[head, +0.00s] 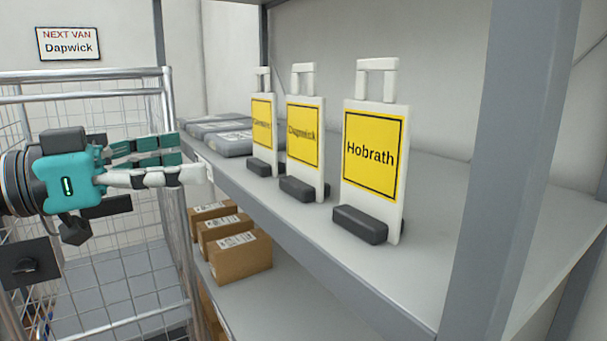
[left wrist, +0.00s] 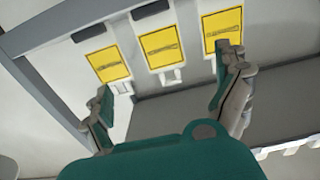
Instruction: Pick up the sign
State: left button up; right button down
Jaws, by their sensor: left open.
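Three white upright signs with yellow panels, handles on top and dark feet stand in a row on the grey shelf. The nearest reads Hobrath (head: 371,155). The middle sign reads Dapwick (head: 303,134). The farthest sign (head: 262,124) is partly covered by the middle one, its name too small to read surely. My left gripper (head: 194,163) is open and empty, left of the shelf's front edge and apart from the signs. In the left wrist view, the gripper (left wrist: 164,79) has its fingers spread, with three yellow panels (left wrist: 163,48) beyond, upside down and unreadable.
A wall notice (head: 68,43) reads NEXT VAN Dapwick. Grey parcels (head: 232,144) lie behind the signs on the shelf (head: 440,190). Brown boxes (head: 240,258) stand on the lower shelf. A wire cage trolley (head: 120,290) is at left; a grey post (head: 500,150) rises at right.

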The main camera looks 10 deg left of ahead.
aim_at(302, 145)
pick_arm(q)
jog(key=p+x, duration=0.5)
jog(key=x, duration=0.6)
jog(key=shift+w, duration=0.15)
jog(key=shift+w+d+f+p, duration=0.1)
jog(key=shift+w+d+p, duration=0.2)
jog(key=shift+w+d, duration=0.1)
jog(key=shift+w+d+p, duration=0.2)
jog(key=shift+d+p, duration=0.05)
jog(key=shift+p, duration=0.05)
jog(key=p+x, duration=0.1)
jog(key=x, duration=0.2)
jog(key=shift+w+d, duration=0.2)
jog(key=shift+w+d+f, duration=0.1)
jog(key=shift+w+d, duration=0.2)
jog(key=shift+w, duration=0.1)
jog(key=shift+s+a, duration=0.15)
jog(key=shift+c, duration=1.4)
jog(key=c, duration=0.8)
